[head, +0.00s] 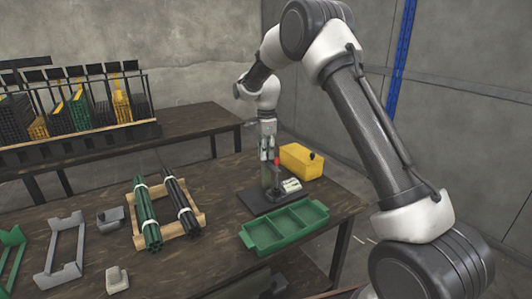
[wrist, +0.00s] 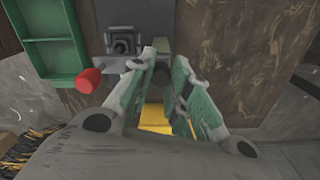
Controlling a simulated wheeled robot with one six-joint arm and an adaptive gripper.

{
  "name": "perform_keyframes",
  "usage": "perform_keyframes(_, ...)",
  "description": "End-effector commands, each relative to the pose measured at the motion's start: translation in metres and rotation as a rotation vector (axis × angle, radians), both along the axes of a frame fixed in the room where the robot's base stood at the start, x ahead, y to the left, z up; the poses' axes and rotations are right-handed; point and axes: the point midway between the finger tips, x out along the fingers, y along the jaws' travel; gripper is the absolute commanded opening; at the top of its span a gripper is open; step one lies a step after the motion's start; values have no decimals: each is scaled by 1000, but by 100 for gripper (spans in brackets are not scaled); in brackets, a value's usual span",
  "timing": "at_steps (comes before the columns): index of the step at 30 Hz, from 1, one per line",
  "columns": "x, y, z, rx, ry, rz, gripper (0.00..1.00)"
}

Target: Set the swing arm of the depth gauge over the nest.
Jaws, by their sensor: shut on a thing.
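The rivet press stands on a dark base plate (head: 262,203) near the table's right end, below my gripper (head: 267,155). Its red knob (head: 277,160) shows in the head view, and the red knob (wrist: 89,80) is left of the fingers in the wrist view. A grey square fixture, seemingly the nest (wrist: 122,42), lies just beyond the left finger. My gripper (wrist: 167,62) is shut on a small part between its fingertips, probably the swing arm of the depth gauge, mostly hidden by the fingers. The held part appears beside the nest, not clearly over it.
A green divided tray (head: 286,228) sits in front of the press; a yellow box (head: 303,161) is behind it. Green and dark rod bundles lie on a wooden rack (head: 168,238) to the left. Grey brackets (head: 62,252) lie farther left. A second table (head: 185,125) stands behind.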

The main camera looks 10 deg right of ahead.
Motion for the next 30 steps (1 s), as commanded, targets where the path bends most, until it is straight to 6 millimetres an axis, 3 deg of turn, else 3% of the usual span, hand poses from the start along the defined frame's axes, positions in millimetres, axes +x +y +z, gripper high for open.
perform_keyframes(1, 2, -2, 2, -2, -7, -1, 20)
perform_keyframes(5, 2, -2, 2, -2, -6, -1, 42)
perform_keyframes(17, 1, -1, 8, 0, -3, 1, 42)
perform_keyframes(30, 1, -1, 96, 0, -5, 0, 42)
